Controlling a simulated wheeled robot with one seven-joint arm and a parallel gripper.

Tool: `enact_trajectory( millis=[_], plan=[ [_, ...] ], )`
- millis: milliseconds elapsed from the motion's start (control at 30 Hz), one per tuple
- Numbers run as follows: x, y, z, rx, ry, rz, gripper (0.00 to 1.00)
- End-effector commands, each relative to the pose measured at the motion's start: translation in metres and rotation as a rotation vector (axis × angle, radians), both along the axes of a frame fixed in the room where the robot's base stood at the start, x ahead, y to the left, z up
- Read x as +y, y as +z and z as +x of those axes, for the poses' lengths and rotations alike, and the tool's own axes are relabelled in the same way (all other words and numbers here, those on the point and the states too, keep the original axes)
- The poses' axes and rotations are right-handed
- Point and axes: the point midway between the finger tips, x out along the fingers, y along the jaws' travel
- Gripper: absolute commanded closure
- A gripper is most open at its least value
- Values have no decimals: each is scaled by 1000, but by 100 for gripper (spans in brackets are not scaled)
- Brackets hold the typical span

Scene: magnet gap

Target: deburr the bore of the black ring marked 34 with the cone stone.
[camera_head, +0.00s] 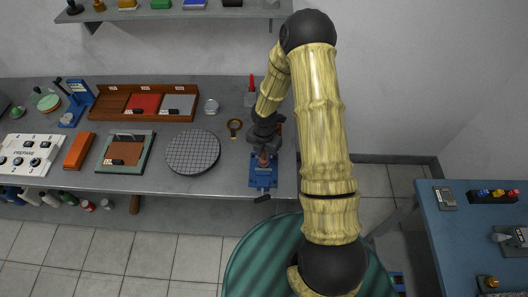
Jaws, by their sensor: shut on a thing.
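My gripper (264,148) is over the front right of the grey bench, pointing down above a small blue vise (262,177). It appears shut on a small reddish-brown piece, which looks like the cone stone (264,158); the fingers hide much of it. Its tip is at or just above the vise jaws, and I cannot tell whether it touches anything. The black ring marked 34 cannot be made out; the gripper and the stone cover the vise's middle. No number is readable.
The grey bench (225,170) also holds a round gridded plate (193,152), a brown divided tray (147,103), a framed board (125,152) and a white panel (28,155). A small amber-rimmed round thing (235,125) lies left of my arm. A blue table (465,235) stands right.

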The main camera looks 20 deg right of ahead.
Motion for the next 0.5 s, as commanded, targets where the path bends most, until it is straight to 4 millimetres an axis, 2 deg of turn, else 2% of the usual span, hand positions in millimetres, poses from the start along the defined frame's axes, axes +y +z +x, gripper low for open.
enact_trajectory(
  millis=[167, 500],
  plan=[
    [0, -2, 0, -1, -102, -1, 100],
    [0, -2, -1, 0, -570, -1, 100]
  ],
)
